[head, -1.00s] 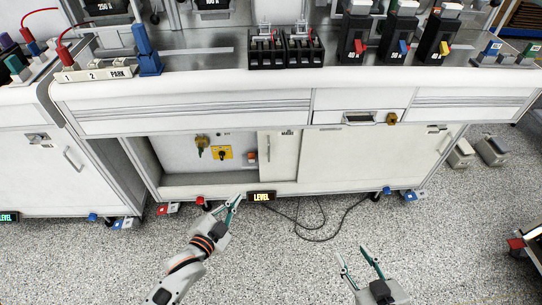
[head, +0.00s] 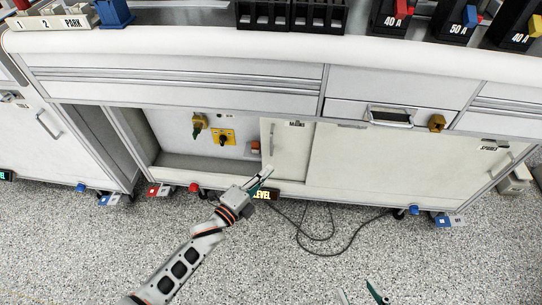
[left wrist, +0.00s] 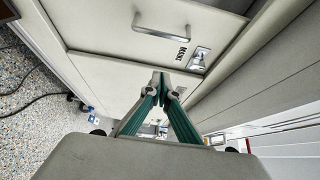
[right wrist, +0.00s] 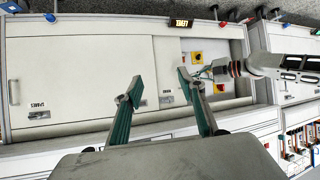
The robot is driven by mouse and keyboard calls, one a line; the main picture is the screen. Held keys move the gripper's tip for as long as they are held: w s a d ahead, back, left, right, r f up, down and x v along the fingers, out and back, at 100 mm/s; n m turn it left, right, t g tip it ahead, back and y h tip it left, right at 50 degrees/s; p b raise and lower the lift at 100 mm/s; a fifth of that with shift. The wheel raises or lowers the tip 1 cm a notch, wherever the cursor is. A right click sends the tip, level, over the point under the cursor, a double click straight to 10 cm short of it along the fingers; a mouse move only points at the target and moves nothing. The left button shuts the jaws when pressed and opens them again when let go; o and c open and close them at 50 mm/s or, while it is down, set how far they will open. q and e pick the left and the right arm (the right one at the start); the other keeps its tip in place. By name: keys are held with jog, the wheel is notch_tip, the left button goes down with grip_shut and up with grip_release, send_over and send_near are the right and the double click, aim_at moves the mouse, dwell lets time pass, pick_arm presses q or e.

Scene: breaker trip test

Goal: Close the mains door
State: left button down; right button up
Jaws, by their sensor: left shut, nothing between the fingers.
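The mains door (head: 285,152) is a cream panel with a bar handle near its left edge; it overlaps or sits beside the wide spares door. To its left the compartment is open, showing a yellow switch plate (head: 223,137). My left gripper (head: 267,174) is shut and empty, in front of the door's lower part. In the left wrist view its fingertips (left wrist: 160,78) are together, with the door handle (left wrist: 162,26), a MAINS label and a latch beyond them; contact cannot be told. My right gripper (right wrist: 158,85) is open and empty, low in front of the cabinet.
The spares door (head: 390,160) covers the cabinet's right part. A LEVEL display (head: 263,195) sits at the cabinet's foot, with a black cable (head: 315,237) on the speckled floor. The worktop edge (head: 250,45) overhangs above. The floor in front is mostly clear.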

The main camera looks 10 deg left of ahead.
pick_arm(q)
jog(key=b+x, duration=0.3)
jog(key=x, duration=0.6)
jog(key=a, duration=0.2)
jog(key=w+a, duration=0.1)
jog(key=shift+w+a+r+p, duration=0.1)
jog(key=shift+w+a+p, duration=0.05)
jog(key=shift+a+p, duration=0.25)
pick_arm(e)
jog(key=shift+w+a+r+m+y, duration=0.2)
jog(key=shift+a+r, duration=0.15)
jog(key=shift+a, duration=0.2)
jog(key=shift+w+a+r+m+y, duration=0.1)
jog(key=shift+w+a+r, duration=0.15)
jog(key=shift+a, duration=0.25)
jog(key=shift+s, duration=0.15)
